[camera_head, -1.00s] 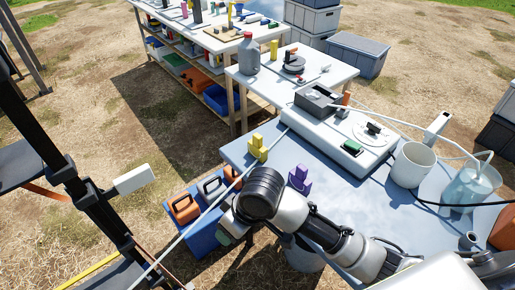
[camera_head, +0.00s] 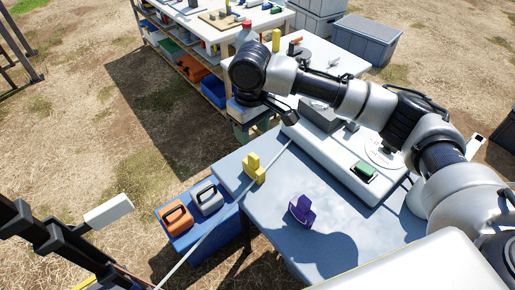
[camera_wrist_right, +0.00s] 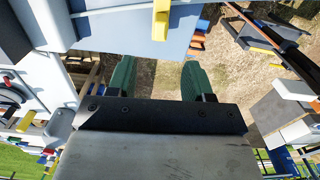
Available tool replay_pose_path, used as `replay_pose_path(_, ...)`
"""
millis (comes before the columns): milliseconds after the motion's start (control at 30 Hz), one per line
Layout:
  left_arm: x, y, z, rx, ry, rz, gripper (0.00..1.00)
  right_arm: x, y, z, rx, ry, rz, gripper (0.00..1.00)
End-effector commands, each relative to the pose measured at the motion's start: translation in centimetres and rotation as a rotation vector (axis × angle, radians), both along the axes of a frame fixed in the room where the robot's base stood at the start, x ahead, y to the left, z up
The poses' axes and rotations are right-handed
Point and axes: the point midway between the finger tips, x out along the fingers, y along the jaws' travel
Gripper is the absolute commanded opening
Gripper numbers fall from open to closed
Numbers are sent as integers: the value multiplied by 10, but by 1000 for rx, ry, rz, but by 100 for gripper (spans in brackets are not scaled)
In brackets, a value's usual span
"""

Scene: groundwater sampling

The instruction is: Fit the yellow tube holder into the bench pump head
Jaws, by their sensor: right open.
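The yellow tube holder (camera_head: 254,170) stands upright near the left corner of the blue-grey bench top (camera_head: 335,225); it also shows at the top of the right wrist view (camera_wrist_right: 161,20). My right gripper (camera_head: 255,128) is over the bench's back left edge, behind and apart from the holder. Its two green fingers stand apart with nothing between them in the wrist view (camera_wrist_right: 158,72). The white bench pump unit (camera_head: 335,155) lies to the right of the holder, with a dark grey box (camera_head: 322,113) on it. My right arm hides part of this unit, and I cannot make out the pump head's seat.
A purple holder (camera_head: 302,210) stands on the bench, right of the yellow one. A thin pale tube or rod (camera_head: 215,225) slants past the bench's left edge. A blue crate with orange (camera_head: 175,217) and grey (camera_head: 207,197) cases stands left. The front of the bench is clear.

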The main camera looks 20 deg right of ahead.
Motion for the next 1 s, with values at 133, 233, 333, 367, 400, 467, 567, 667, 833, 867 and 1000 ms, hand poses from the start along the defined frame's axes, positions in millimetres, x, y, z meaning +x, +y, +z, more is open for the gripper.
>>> replay_pose_path(133,9,-3,-1,-4,-13,0,43,0,-1,-18,-2,6,-2,51)
replay_pose_path(233,-11,3,-4,5,16,-2,43,-1,-1,-35,-3,4,-2,51)
replay_pose_path(333,-35,11,-5,17,55,-4,43,0,-1,-47,-1,3,-2,51)
replay_pose_path(367,-40,12,-6,18,63,-4,43,0,-1,-50,-1,2,-2,51)
replay_pose_path(400,-45,14,-6,20,70,-4,43,0,-1,-52,0,1,-2,51)
replay_pose_path(467,-47,14,-6,21,74,-4,43,0,-1,-56,-1,2,-2,51)
replay_pose_path(567,-42,14,-6,20,66,-3,43,0,-2,-66,-2,2,-3,51)
replay_pose_path(667,-29,12,-6,18,45,-3,43,0,-5,-82,-2,2,-2,51)
replay_pose_path(833,-10,6,-6,8,15,0,43,0,-4,-103,0,1,0,51)
replay_pose_path(867,-10,5,-6,7,14,0,43,0,-4,-104,0,1,0,51)
replay_pose_path(1000,-14,3,-7,4,20,1,43,0,-4,-106,0,0,0,51)
